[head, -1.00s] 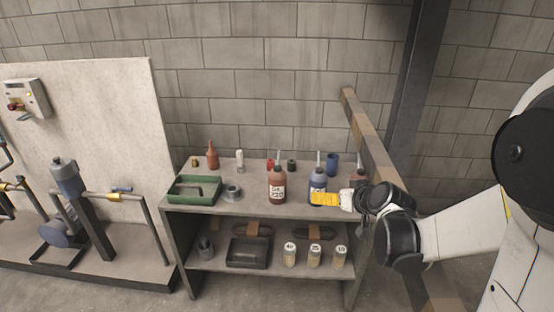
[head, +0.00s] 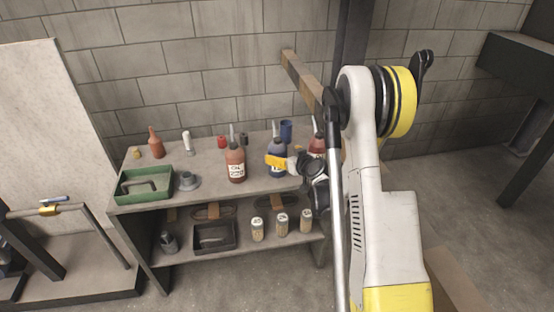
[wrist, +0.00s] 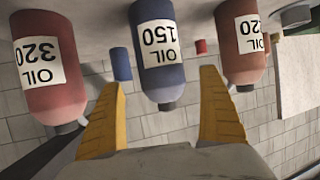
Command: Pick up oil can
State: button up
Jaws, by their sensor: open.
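Several oil bottles with spouts stand on the upper shelf. A dark blue one (head: 277,171), labelled "OIL 150", also shows in the wrist view (wrist: 158,70). A red-brown one (head: 236,160) stands to its left, and another red one (head: 317,146), labelled "OIL 320", to its right, partly hidden by my arm. Both also show in the wrist view, at the right (wrist: 242,45) and the left (wrist: 50,75), where everything appears upside down. My gripper (head: 276,161) has its yellow fingers open and empty. In the wrist view, the blue bottle shows between the fingers (wrist: 163,80); whether they touch it I cannot tell.
The shelf (head: 205,190) also bears a green tray (head: 143,190), a grey part (head: 187,181), a blue cup (head: 286,130) and a small red item (head: 222,141). A black tray (head: 214,237) and several jars (head: 281,224) are below. A slanted beam (head: 300,80) rises behind.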

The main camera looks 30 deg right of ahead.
jog(key=b+x, duration=0.2)
jog(key=x, duration=0.2)
jog(key=shift+a+f, duration=0.15)
jog(key=shift+f, duration=0.05)
jog(key=shift+w, duration=0.35)
jog(key=c, duration=1.4)
